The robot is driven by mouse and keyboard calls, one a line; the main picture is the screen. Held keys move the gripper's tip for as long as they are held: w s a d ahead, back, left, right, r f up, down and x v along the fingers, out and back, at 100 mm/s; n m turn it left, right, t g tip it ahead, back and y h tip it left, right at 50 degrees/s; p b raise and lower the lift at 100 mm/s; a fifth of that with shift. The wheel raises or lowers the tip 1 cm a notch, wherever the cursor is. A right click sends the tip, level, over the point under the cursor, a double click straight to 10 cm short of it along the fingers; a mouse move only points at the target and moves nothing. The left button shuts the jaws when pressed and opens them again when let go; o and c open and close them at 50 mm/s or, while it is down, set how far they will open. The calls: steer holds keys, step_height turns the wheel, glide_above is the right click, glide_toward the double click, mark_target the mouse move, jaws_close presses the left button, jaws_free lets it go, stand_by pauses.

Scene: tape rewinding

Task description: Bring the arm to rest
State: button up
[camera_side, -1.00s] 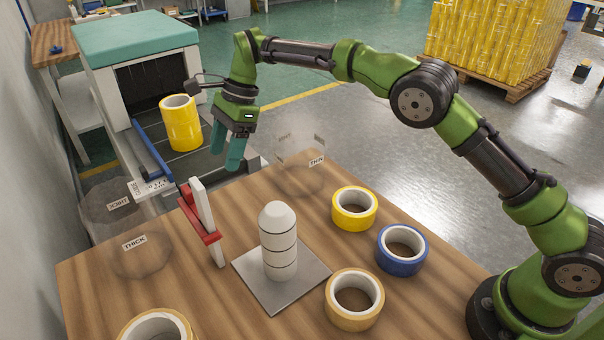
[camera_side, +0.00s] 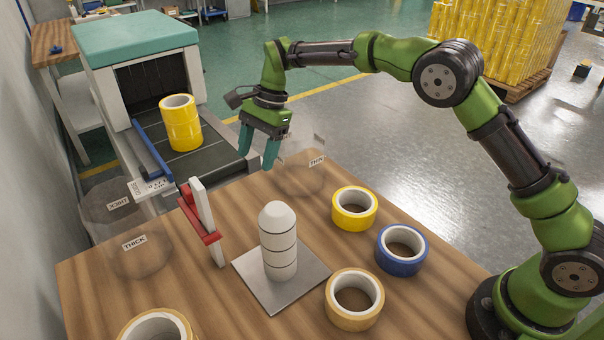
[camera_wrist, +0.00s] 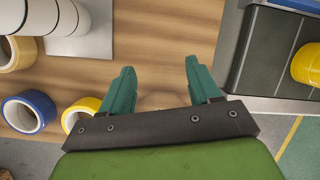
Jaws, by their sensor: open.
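My gripper (camera_side: 258,152) is open and empty in the side view. Its two teal fingers point down above the far edge of the table, near the clear container labelled THIN (camera_side: 302,172). In the wrist view my gripper (camera_wrist: 161,82) shows its fingers spread wide, with only wood table between them. The tall yellow tape roll (camera_side: 181,123) stands on the conveyor (camera_side: 200,161) to the left of my gripper, clear of it. It also shows at the right edge of the wrist view (camera_wrist: 307,64).
A white rounded spindle (camera_side: 278,243) stands on a grey plate (camera_side: 303,284). Yellow (camera_side: 341,221), blue (camera_side: 390,264) and tan (camera_side: 340,317) tape rolls lie to its right. A red and white stand (camera_side: 204,222) and a clear THICK container (camera_side: 140,259) are to its left.

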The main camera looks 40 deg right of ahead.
steer(key=s+d+r+n+t, duration=0.2)
steer(key=s+d, duration=0.3)
steer(key=s, duration=0.5)
steer(key=s+d+r+n+t+h, duration=0.1)
steer(key=s+d+r+n, duration=0.4)
steer(key=s, duration=0.5)
steer(key=s+d+r+n+t, duration=0.3)
steer(key=s+d+t, duration=0.1)
steer(key=s, duration=0.6)
steer(key=shift+s+d+r+n+h, duration=0.25)
steer(key=shift+d+r+n+h, duration=0.1)
steer(key=shift+d+h, duration=0.1)
